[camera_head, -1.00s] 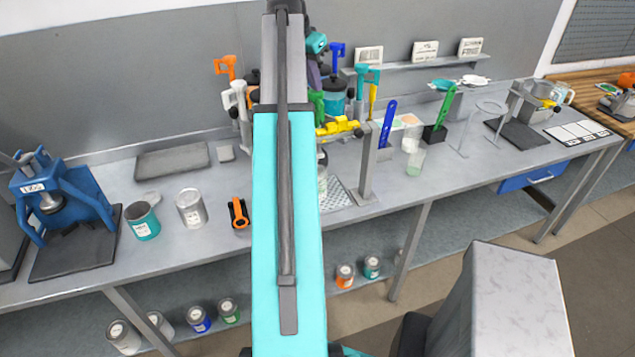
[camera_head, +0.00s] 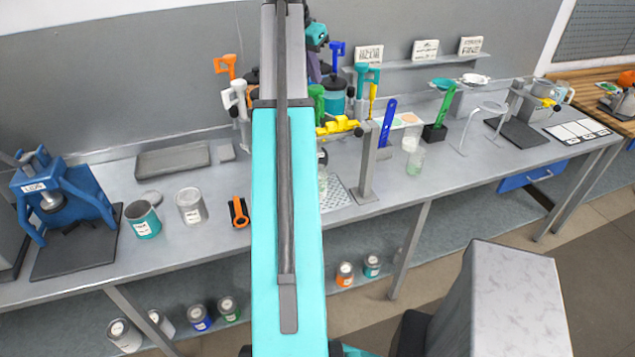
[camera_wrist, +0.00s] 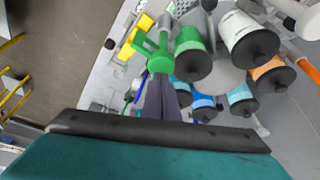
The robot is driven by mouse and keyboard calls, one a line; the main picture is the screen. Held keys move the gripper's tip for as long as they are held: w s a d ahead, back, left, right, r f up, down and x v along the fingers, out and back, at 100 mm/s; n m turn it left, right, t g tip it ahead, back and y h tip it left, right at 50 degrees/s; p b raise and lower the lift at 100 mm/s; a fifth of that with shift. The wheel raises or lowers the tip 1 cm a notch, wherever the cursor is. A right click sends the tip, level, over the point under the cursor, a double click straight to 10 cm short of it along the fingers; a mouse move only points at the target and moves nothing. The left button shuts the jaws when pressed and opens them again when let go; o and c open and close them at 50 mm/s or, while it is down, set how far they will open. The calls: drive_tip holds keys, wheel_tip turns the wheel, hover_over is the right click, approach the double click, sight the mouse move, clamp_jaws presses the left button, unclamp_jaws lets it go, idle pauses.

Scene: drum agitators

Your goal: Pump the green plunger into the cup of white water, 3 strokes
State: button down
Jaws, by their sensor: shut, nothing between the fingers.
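The green plunger has a green handle (camera_head: 317,96) that shows beside my arm in the head view, its lower part hidden. In the wrist view the green handle (camera_wrist: 157,58) lies just beyond my fingertips. My gripper (camera_wrist: 161,80) is shut and empty, pointing at the handle; I cannot tell whether it touches it. A clear cup (camera_head: 323,184) with pale contents stands under the rack, partly hidden by my arm. Other clear cups stand to the right, one pale (camera_head: 410,142) and one greenish (camera_head: 416,160). I cannot tell which holds the white water.
Orange (camera_head: 225,66), white (camera_head: 235,95) and blue (camera_head: 337,52) handles crowd around the green one. A blue press (camera_head: 62,195) and cans stand at the left of the bench.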

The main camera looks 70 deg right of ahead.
drive_tip(key=shift+r, duration=0.1)
drive_tip(key=shift+r, duration=2.95)
